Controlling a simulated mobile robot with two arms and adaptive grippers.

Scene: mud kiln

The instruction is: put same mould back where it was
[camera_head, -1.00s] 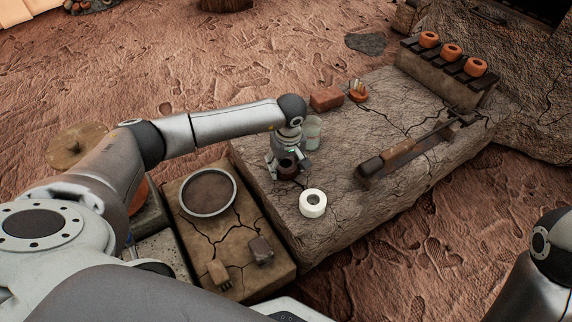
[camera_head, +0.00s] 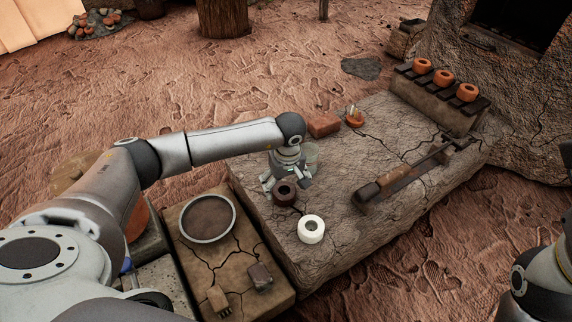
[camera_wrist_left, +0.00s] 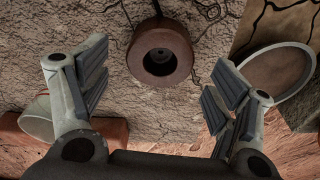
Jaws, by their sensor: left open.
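A dark brown ring-shaped mould (camera_head: 285,200) sits on the cracked stone slab (camera_head: 340,200). It also shows in the left wrist view (camera_wrist_left: 160,72), with its round hole facing the camera. My left gripper (camera_head: 286,181) is open just behind the brown mould, fingers spread to either side. In the left wrist view the gripper (camera_wrist_left: 160,82) shows a gap between each finger and the mould. A white ring-shaped mould (camera_head: 311,238) sits nearer the slab's front edge, apart from the brown one. My right gripper is out of view.
A translucent cup (camera_head: 312,154) stands close behind my left gripper. A brick (camera_head: 323,124) and a small orange pot (camera_head: 355,119) are farther back. A long-handled tool (camera_head: 400,178) lies at right. A round pan (camera_head: 206,240) rests on the left block. Orange rings (camera_head: 443,78) line a rack.

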